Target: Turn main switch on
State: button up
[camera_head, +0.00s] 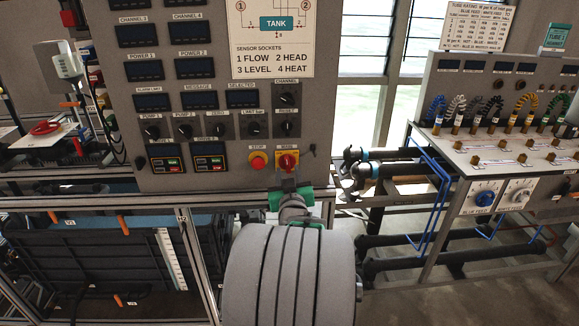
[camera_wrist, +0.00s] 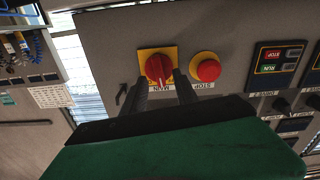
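The main switch (camera_head: 288,161) is a red rotary knob on a yellow plate at the lower right of the grey control panel. It also shows in the wrist view (camera_wrist: 158,67), where the panel is upside down and the plate is labelled MAIN. A pale mark shows on the knob. My gripper (camera_head: 289,181) is just below the switch in the head view. In the wrist view my gripper (camera_wrist: 160,78) is open, its two dark fingers apart and pointing at the knob, one towards each side. I cannot tell whether either fingertip touches it.
A red STOP button (camera_head: 257,161) on a yellow base sits close beside the switch. Drive buttons (camera_head: 166,163) and several black knobs are further left and above. A second bench (camera_head: 497,155) with coloured cables stands at the right. Dark pipes (camera_head: 395,168) lie between.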

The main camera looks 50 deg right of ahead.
aim_at(288, 164)
jog(key=x, duration=0.2)
jog(key=shift+w+d, duration=0.2)
jog(key=shift+d, duration=0.05)
jog(key=shift+c, duration=0.4)
grip_shut()
